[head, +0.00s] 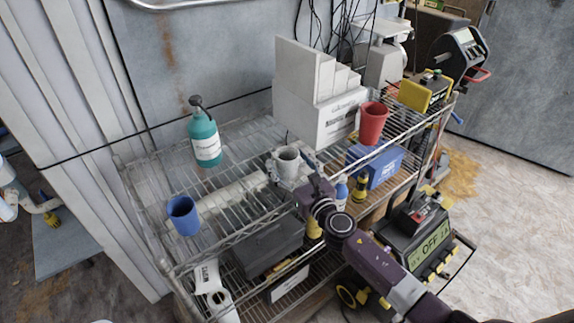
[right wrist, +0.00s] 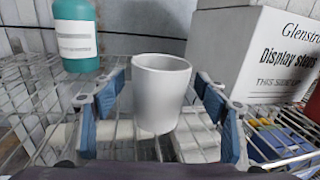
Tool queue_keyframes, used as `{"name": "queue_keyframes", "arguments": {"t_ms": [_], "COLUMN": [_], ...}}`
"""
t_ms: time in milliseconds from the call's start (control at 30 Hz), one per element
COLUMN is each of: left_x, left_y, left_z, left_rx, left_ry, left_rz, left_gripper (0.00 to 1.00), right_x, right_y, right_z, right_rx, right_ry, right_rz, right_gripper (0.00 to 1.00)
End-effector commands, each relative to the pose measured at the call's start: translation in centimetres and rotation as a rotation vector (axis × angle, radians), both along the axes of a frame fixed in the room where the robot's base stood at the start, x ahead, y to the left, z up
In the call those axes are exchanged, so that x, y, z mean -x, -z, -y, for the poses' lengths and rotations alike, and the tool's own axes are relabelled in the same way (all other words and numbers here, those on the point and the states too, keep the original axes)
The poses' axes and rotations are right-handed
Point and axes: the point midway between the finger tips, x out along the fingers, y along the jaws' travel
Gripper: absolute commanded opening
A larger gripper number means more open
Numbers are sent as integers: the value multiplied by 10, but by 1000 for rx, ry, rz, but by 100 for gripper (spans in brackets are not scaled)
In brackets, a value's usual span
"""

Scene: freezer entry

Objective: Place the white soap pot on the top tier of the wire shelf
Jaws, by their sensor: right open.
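The white soap pot (head: 287,158) is upright over the top tier of the wire shelf (head: 235,232), near the middle, and seems to stand on its wires. It also shows in the right wrist view (right wrist: 160,92), with its open rim up. My right gripper (head: 293,170) is open, its blue-padded fingers (right wrist: 158,100) on either side of the pot, with gaps visible on both sides. The pot's underside is hidden. My left gripper is not in view.
A teal pump bottle (head: 205,142) and a blue cup (head: 184,215) stand left on the top tier. A white display-steps box (head: 335,118) and a red cup (head: 372,122) stand to the right. Bare wire lies between bottle and pot.

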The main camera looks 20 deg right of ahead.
Motion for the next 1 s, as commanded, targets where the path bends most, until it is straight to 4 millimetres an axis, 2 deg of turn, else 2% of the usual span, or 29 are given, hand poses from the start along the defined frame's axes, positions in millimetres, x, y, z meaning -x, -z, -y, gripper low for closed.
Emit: {"name": "queue_keyframes", "arguments": {"t_ms": [267, 700, 1000], "left_x": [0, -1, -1], "left_y": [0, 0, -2], "left_z": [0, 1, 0], "left_rx": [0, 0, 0], "left_ry": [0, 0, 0], "left_rz": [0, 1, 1], "left_gripper": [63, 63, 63], "right_x": [-4, -3, -3], "right_y": [0, 0, -3], "right_z": [-1, -1, -1], "right_rx": [0, -1, 0], "right_ry": [0, 0, 0], "right_rz": [0, 0, 0], "right_gripper": [67, 22, 22]}}
